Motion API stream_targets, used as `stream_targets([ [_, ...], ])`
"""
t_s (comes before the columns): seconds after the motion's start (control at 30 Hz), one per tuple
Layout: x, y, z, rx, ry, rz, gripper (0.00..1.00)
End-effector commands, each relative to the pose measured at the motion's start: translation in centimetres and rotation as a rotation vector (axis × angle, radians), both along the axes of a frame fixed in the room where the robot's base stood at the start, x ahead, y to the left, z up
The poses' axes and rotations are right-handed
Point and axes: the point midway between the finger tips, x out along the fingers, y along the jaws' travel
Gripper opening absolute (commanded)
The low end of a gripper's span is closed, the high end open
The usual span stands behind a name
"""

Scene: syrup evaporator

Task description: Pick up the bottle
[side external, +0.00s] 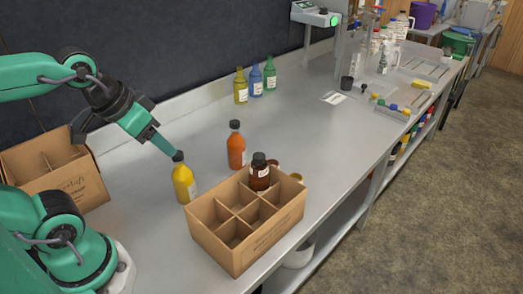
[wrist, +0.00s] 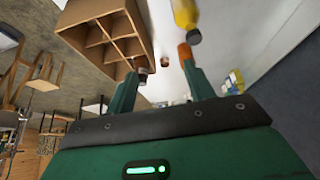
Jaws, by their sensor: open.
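Several bottles are in view. A yellow bottle with a dark cap (side external: 184,182) stands upright on the bench, and my gripper (side external: 165,146) is just above and beside its cap. My gripper (wrist: 158,80) is open, with nothing seen between its fingers. The yellow bottle also shows at the top of the wrist view (wrist: 186,14). An orange bottle (side external: 236,150) stands to its right and farther back. A brown bottle (side external: 260,176) stands in a compartment of the divided cardboard box (side external: 262,232). Whether the fingers touch the yellow bottle cannot be told.
Green, blue and yellow-green bottles (side external: 255,84) stand along the wall. Another divided box (side external: 75,185) is at the left. A scale (side external: 315,14) and several small items are at the far end.

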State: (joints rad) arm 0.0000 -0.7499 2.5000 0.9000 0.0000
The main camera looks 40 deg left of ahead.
Motion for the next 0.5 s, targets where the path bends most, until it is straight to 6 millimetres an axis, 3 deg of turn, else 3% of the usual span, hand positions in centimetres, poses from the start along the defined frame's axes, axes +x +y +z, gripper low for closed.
stream_targets([
  [0.5, 1.5, 1.2, -0.4, 0.023, 0.101, -0.005, 0.53],
])
